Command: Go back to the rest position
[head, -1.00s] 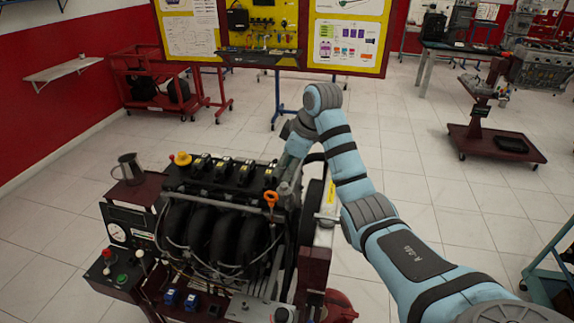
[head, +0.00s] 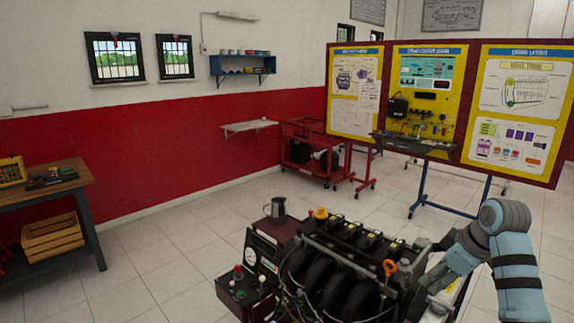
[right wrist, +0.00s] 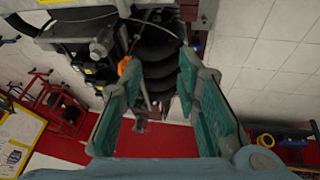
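My right arm comes in from the right in the head view. Its gripper (head: 432,282) is beside the right end of the engine trainer (head: 335,270), partly hidden against it. In the right wrist view the two teal-padded fingers of the right gripper (right wrist: 168,72) are spread apart with nothing held between them. The engine's black intake pipes (right wrist: 158,50) lie beyond the fingers. The orange ring handle (head: 389,268) on the engine is near the gripper; it also shows by the left finger in the right wrist view (right wrist: 124,66). My left gripper is not in view.
A metal jug (head: 279,207) stands on the trainer's side shelf. A yellow display board (head: 425,62) stands behind on blue legs. A red trolley (head: 310,155) is by the wall. A workbench (head: 75,185) is at the left. The tiled floor (head: 165,240) between bench and trainer is clear.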

